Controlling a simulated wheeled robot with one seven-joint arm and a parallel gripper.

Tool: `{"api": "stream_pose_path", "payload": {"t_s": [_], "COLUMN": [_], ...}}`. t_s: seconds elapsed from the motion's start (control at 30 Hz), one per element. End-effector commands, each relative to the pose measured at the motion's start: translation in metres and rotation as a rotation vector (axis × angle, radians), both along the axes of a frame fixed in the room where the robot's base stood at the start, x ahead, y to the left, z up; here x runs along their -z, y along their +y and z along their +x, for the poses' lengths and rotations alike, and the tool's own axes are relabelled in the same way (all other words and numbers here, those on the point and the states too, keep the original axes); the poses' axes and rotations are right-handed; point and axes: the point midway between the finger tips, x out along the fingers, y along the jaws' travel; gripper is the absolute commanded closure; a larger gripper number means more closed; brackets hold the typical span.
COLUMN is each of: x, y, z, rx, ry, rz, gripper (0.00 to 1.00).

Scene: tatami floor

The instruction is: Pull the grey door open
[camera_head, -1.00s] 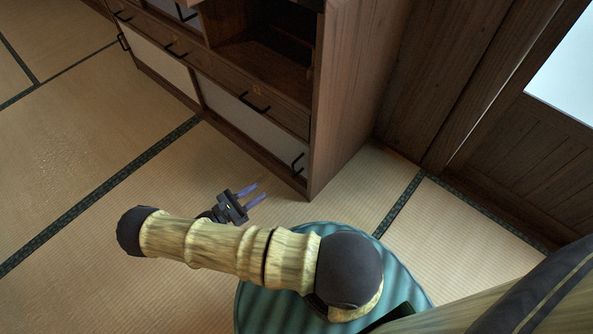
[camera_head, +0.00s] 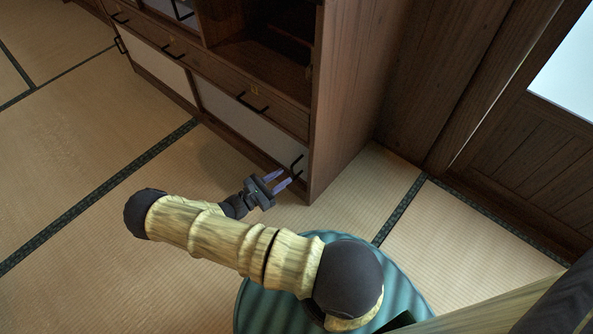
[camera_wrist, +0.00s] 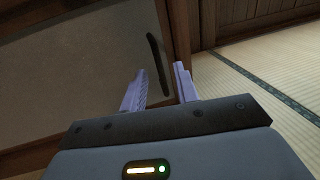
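The grey door (camera_head: 240,122) is the lower right panel of the wooden cabinet, and it looks shut. Its black bar handle (camera_head: 297,164) is near the door's right edge. In the wrist view the grey door (camera_wrist: 75,65) fills the left side, and the handle (camera_wrist: 158,64) stands just beyond my fingertips. My gripper (camera_head: 284,178) is open, with two purple fingers pointing at the handle. In the wrist view my gripper (camera_wrist: 160,68) has a gap between its fingers, and the handle lines up with that gap. I cannot tell whether the fingers reach around it.
The wooden cabinet (camera_head: 345,100) has a drawer row (camera_head: 235,88) with black handles above the door and an open shelf higher up. A wooden wall and a panelled door (camera_head: 540,150) stand at the right. Tatami floor (camera_head: 110,150) is clear in front of the cabinet.

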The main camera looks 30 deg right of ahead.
Motion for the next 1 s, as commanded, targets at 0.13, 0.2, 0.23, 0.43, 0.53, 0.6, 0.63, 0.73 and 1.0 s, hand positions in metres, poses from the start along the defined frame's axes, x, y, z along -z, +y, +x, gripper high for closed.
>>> {"api": "stream_pose_path", "payload": {"t_s": [0.13,0.2,0.23,0.43,0.53,0.6,0.63,0.73,1.0], "x": [0.003,0.003,0.003,0.002,0.000,0.000,0.000,0.000,0.000], "y": [-0.026,-0.038,-0.043,-0.064,-0.067,-0.068,-0.068,-0.068,-0.068], "z": [0.003,0.005,0.006,0.010,0.010,0.010,0.010,0.010,0.010], "rx": [0.002,0.002,0.003,0.001,0.001,0.001,0.001,0.001,0.002], "ry": [0.001,0.001,0.002,0.001,0.001,0.001,0.001,0.001,0.001], "rz": [-0.002,-0.002,-0.001,0.000,0.000,0.000,0.000,0.000,0.000], "gripper": [0.70,0.70,0.70,0.70,0.70,0.70,0.70,0.70,1.00]}}
